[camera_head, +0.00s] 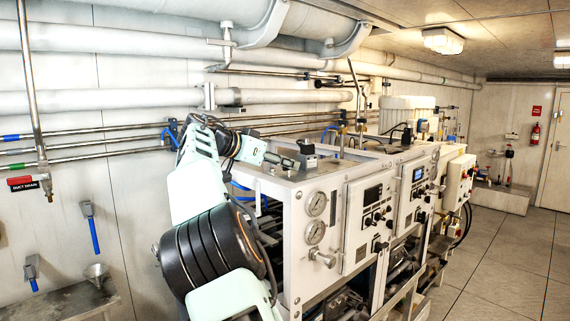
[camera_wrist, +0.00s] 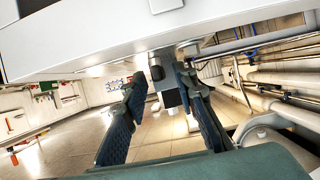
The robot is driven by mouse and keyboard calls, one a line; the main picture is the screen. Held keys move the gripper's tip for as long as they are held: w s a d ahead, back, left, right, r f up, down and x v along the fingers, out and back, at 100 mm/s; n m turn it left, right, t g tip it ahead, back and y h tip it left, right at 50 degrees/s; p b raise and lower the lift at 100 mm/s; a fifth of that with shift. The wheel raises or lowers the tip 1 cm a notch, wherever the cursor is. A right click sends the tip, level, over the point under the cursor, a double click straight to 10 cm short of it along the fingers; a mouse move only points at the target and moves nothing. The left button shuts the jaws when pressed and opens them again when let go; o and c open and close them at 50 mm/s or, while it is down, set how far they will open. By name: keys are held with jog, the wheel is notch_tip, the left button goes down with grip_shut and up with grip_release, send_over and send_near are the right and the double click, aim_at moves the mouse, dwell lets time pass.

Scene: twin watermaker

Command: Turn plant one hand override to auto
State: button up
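The nearer white machine cabinet (camera_head: 340,185) has a front control panel (camera_head: 361,230) with a dark display and several small black knobs (camera_head: 376,217). A second panel (camera_head: 410,195) with a lit blue display stands farther along. I cannot read the labels or tell which knob is the plant one hand override, nor its setting. My gripper (camera_head: 303,157) is over the cabinet's near top edge, apart from the panel knobs. In the wrist view my gripper (camera_wrist: 160,95) is open, its two dark fingers spread. A small black knob-like part (camera_wrist: 157,73) shows between them; I cannot identify it.
Two round gauges (camera_head: 315,204) and a valve fitting (camera_head: 321,258) sit on the cabinet's near end. Large pipes (camera_head: 110,100) run along the left wall. A metal bench (camera_head: 70,302) stands at lower left. The tiled floor (camera_head: 500,265) on the right is clear.

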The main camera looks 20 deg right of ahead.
jog(key=shift+a, duration=0.1)
jog(key=v, duration=1.2)
